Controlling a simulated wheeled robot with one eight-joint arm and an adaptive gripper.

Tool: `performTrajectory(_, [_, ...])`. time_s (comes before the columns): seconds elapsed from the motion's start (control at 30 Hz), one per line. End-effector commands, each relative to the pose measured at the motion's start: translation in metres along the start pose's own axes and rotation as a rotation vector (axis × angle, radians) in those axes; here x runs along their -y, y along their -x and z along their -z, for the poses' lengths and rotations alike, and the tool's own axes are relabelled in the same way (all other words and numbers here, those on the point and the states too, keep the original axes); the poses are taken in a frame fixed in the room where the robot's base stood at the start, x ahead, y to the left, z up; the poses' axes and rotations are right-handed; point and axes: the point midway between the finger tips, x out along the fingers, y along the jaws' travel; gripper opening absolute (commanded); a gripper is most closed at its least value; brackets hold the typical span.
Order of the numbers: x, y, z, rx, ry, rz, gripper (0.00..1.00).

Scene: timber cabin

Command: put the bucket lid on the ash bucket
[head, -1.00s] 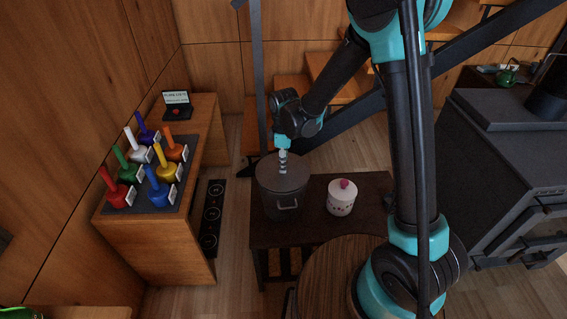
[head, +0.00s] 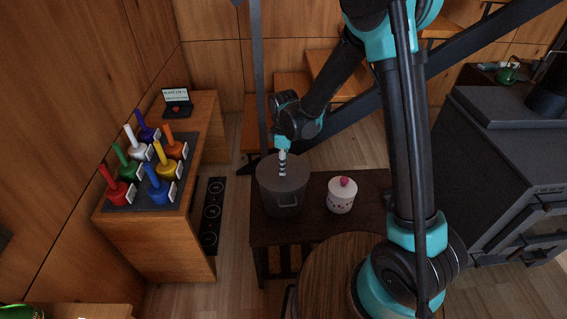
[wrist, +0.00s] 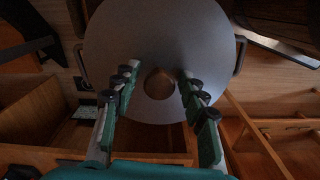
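The dark grey ash bucket (head: 284,205) stands upright on a dark low table, with a handle facing the head camera. The round grey bucket lid (head: 268,171) lies over its mouth and looks level; I cannot tell whether it is fully seated. In the wrist view the lid (wrist: 160,35) hides the bucket's inside, and handles stick out on both sides. My gripper (head: 283,175) points down just above the lid's middle. In the wrist view my gripper (wrist: 160,88) is open, its fingers on either side of the brown round knob (wrist: 159,84) with gaps between.
A white pot with a pink knob (head: 342,196) stands right of the bucket on the dark table (head: 328,233). A wooden counter (head: 160,235) at left holds several coloured handbells. A black stove (head: 505,160) stands at right. A round wooden top (head: 330,275) is in front.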

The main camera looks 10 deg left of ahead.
Motion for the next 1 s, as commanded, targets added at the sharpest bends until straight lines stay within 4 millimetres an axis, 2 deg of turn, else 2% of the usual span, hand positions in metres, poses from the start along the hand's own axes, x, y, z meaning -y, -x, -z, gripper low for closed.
performTrajectory(0.3, [0.0,0.001,0.0,0.0,0.0,0.0,0.5])
performTrajectory(0.47, [0.0,0.011,0.0,0.0,0.0,0.0,0.5])
performTrajectory(0.57, [0.0,0.025,0.0,0.0,0.0,0.0,0.5])
performTrajectory(0.9, [0.0,0.091,0.0,0.0,0.0,0.0,0.5])
performTrajectory(1.0, [0.0,0.105,0.0,0.0,0.0,0.0,0.5])
